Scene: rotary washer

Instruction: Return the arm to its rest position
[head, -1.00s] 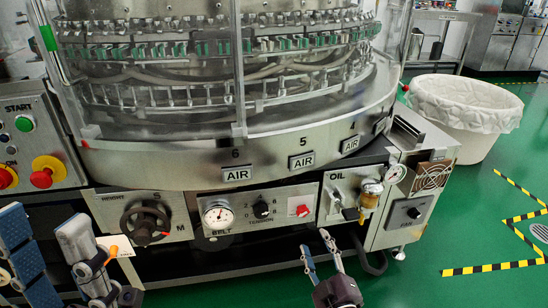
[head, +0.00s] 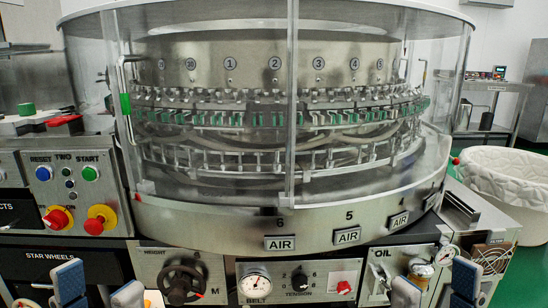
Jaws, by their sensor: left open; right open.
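The rotary washer (head: 210,210) fills the head view, with a clear guard around its ring of fittings. My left gripper (head: 98,287) shows at the bottom left edge, its two fingertips apart and nothing between them. My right gripper (head: 435,287) shows at the bottom right edge, below the oil panel (head: 385,275), also with its fingertips apart and empty. Only the finger ends of both grippers are in view, at about the same height. The rest of both arms is hidden below the frame.
A control panel (head: 70,185) with red, green and blue buttons stands at the left. The handwheel (head: 182,282), belt gauge (head: 255,284) and tension knob (head: 299,279) are along the washer's lower front. A white lined bin (head: 510,185) stands at the right.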

